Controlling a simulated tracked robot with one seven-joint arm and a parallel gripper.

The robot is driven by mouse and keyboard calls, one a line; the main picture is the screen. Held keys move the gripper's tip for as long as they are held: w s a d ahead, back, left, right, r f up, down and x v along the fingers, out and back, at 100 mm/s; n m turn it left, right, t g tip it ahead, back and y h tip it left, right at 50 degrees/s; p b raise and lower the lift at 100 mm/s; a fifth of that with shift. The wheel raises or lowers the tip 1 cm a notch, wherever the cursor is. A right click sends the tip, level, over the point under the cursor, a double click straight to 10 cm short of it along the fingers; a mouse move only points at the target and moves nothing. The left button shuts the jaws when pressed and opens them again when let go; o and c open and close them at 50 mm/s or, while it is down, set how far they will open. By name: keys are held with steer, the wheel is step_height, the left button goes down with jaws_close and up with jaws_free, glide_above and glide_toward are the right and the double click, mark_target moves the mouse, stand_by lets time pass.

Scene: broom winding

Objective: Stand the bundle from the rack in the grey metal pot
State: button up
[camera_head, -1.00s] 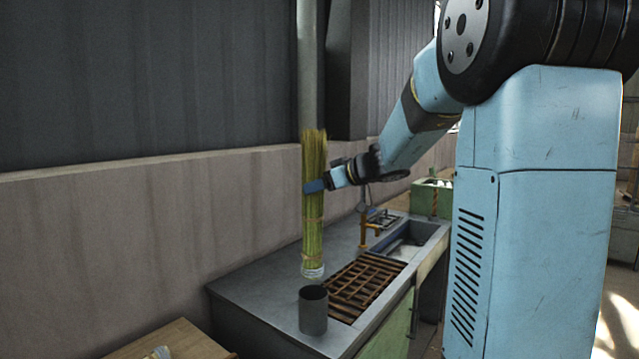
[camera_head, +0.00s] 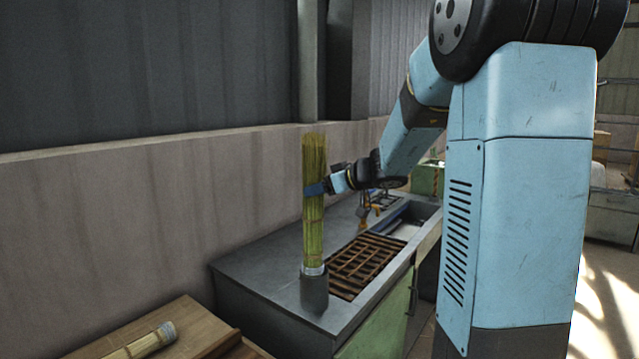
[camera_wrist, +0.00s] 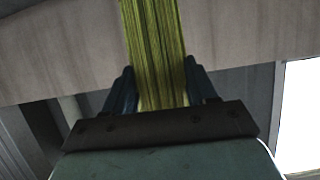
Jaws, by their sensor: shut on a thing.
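The bundle (camera_head: 314,235) of yellow-green straw stands upright in the head view. My gripper (camera_head: 316,188) is shut on it a little above its middle. Its pale bound lower end meets the mouth of the grey metal pot (camera_head: 314,293). The pot's rim hides the very bottom, so how deep it sits I cannot tell. The pot stands on the grey counter near its front left part. In the wrist view the bundle (camera_wrist: 155,50) runs up between the two dark fingers of my gripper (camera_wrist: 160,85). The brown slatted rack (camera_head: 365,262) beside the pot is empty.
A sink (camera_head: 412,228) with a brass tap (camera_head: 366,208) lies behind the rack. A plastered wall (camera_head: 150,205) runs close behind the counter.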

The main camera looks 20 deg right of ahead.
mark_target(321, 210)
steer(key=shift+f, duration=3.1)
steer(key=o, duration=1.1)
steer(key=shift+o, duration=0.2)
steer(key=shift+s, duration=0.15)
